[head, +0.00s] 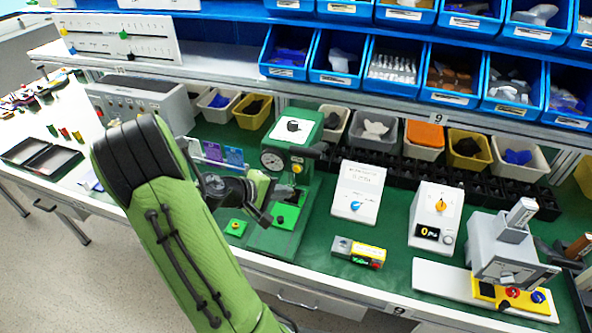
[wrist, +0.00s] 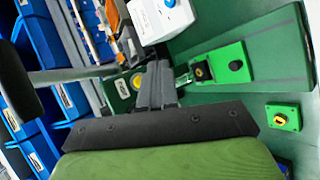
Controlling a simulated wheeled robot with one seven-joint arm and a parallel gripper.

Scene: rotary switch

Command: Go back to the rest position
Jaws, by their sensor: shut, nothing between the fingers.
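My gripper (head: 265,217) is in front of the green press (head: 300,150) in the head view, at the end of my green and black arm. In the wrist view its dark fingers (wrist: 157,68) are together and empty. A white box with a blue rotary knob (head: 358,193) stands to its right, apart from it. Part of this box (wrist: 150,22) shows at the top of the wrist view. A second white box with an orange knob and a small display (head: 436,212) stands further right.
A small green button box (head: 236,228) sits left of the press base. A grey and yellow block (head: 358,251) lies near the front edge. A grey machine (head: 500,248) stands at right. Blue bins (head: 392,68) hang above the back. Green bench surface around the white boxes is partly clear.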

